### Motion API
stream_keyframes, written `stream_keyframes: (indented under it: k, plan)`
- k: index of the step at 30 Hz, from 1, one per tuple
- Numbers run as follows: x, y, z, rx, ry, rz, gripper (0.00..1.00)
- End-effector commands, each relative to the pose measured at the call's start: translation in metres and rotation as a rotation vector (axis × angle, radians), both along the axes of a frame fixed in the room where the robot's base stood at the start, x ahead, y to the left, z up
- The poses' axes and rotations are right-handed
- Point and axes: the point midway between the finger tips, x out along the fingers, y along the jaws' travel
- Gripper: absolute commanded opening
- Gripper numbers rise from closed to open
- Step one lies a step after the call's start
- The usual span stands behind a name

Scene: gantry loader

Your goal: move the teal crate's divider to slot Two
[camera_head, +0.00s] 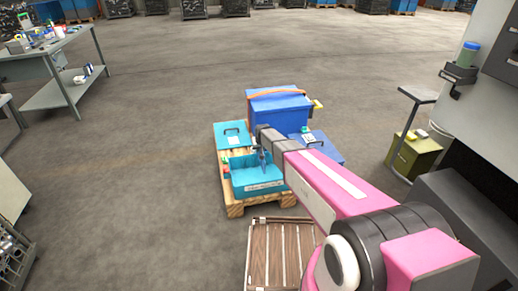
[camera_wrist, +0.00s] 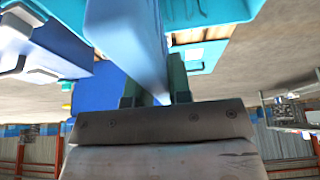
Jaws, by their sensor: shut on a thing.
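The open teal crate (camera_head: 258,190) stands at the front of a wooden pallet in the head view, with a pale label on its front wall. My gripper (camera_head: 263,160) is above it, at the end of my pink arm. In the wrist view my gripper (camera_wrist: 154,92) is shut on a blue panel, the divider (camera_wrist: 135,40), which runs away from the fingers toward the top. Teal crate-like surfaces (camera_wrist: 222,10) show beside it at the upper right. The divider's lower edge and the slot marks cannot be made out.
A blue crate (camera_head: 279,109) with an orange strap stands behind on the pallet (camera_head: 236,209). A teal lid (camera_head: 232,136) lies at its left, and a blue lid-like piece (camera_head: 326,147) at its right. A slatted wooden crate (camera_head: 262,262) is in front. An olive box (camera_head: 413,158) stands at the right.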

Motion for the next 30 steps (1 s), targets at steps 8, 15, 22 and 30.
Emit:
stream_keyframes:
  k: [8, 15, 22, 30]
  plan:
    - [0.001, 0.0, -0.018, 0.0, 0.0, 0.0, 0.0]
    - [0.001, 0.0, -0.036, 0.0, 0.0, 0.0, 0.0]
    - [0.0, 0.0, -0.041, 0.0, -0.001, 0.0, 0.0]
    - [0.0, 0.0, -0.041, 0.0, -0.001, 0.0, 0.0]
